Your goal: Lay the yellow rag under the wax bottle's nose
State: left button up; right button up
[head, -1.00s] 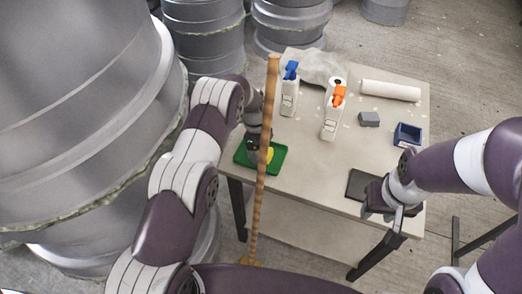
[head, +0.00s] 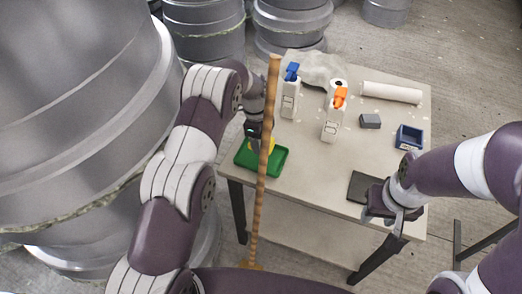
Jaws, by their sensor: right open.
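The yellow rag (head: 271,146) shows as a small patch over the green tray (head: 277,163), partly hidden by an upright wooden pole. My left gripper (head: 253,142) is at the rag, just above the tray. It appears shut on the rag, though its fingertips are largely hidden. Two white spray bottles stand further back, one with a blue head (head: 290,97) and one with an orange head (head: 332,121); I cannot tell which is the wax bottle. My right gripper (head: 397,222) is open and empty at the table's front right edge.
The wooden pole (head: 267,120) rises in front of the table (head: 310,170). A grey cloth (head: 322,68), white roll (head: 391,92), grey block (head: 370,121), blue box (head: 408,138) and dark pad (head: 362,187) lie on it. The table's middle is clear. Large grey moulds (head: 75,110) stand left.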

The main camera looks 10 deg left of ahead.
pick_arm(q)
notch_tip(320, 180, up, 4)
jog(key=shift+s+f, duration=0.1)
jog(key=shift+f, duration=0.05)
jog(key=shift+a, duration=0.1)
jog(key=s+a+f+n, duration=0.1)
jog(key=s+a+n, duration=0.2)
jog(key=s+n, duration=0.3)
jog(key=s+a+f+n+t+y, duration=0.1)
jog(key=s+n, duration=0.5)
jog(key=n, duration=0.8)
jog(key=a+f, duration=0.1)
jog(key=a, duration=0.1)
jog(key=shift+a+t, duration=0.3)
jog(key=shift+a, duration=0.1)
jog(key=shift+s+f, duration=0.1)
jog(key=shift+f, duration=0.05)
